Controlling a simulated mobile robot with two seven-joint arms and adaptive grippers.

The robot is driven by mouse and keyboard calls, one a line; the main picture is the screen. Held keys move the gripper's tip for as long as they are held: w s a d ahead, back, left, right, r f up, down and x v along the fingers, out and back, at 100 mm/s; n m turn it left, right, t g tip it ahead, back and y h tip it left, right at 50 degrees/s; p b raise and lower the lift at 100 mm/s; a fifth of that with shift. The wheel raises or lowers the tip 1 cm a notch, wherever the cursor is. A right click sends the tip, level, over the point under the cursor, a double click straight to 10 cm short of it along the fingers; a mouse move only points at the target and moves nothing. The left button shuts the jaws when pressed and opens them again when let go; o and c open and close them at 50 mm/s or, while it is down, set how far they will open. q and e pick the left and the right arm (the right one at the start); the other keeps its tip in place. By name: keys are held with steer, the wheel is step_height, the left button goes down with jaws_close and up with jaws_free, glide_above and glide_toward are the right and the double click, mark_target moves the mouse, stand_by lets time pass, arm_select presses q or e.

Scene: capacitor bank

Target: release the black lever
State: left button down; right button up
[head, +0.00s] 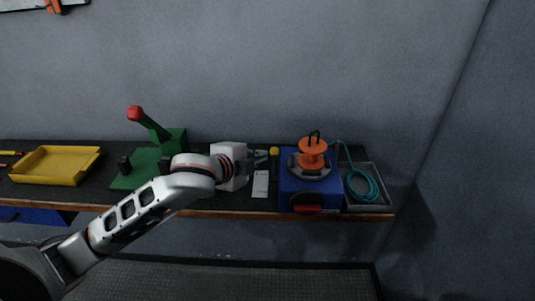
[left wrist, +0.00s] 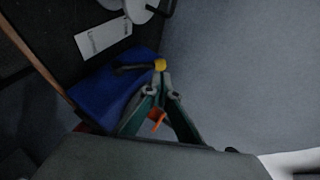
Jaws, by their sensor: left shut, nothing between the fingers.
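A black lever (left wrist: 130,69) with a yellow ball knob (left wrist: 160,65) shows in the left wrist view, lying across the blue box (left wrist: 98,92). In the head view the yellow knob (head: 274,151) is at the back left of the blue box (head: 311,195); the lever's shaft is hard to make out there. My left gripper (head: 265,156) is beside the knob. In the left wrist view its fingertips (left wrist: 161,77) are together, empty, and just below the knob; I cannot tell whether they touch it. My right gripper is not in view.
An orange spool (head: 313,152) stands on the blue box. A grey tray (head: 384,199) with a teal cable (head: 362,187) is right of it. A white card (head: 260,186) lies left. A green fixture (head: 170,140) with a red-tipped arm and a yellow tray (head: 56,166) are further left.

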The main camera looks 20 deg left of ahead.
mark_target(271, 152)
arm_select(q)
steer(key=shift+x, duration=2.5)
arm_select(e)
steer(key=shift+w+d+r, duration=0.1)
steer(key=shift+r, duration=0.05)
arm_select(q)
steer(key=shift+w+a+f, duration=0.25)
steer(key=shift+w+f, duration=0.1)
steer(key=shift+w, duration=0.35)
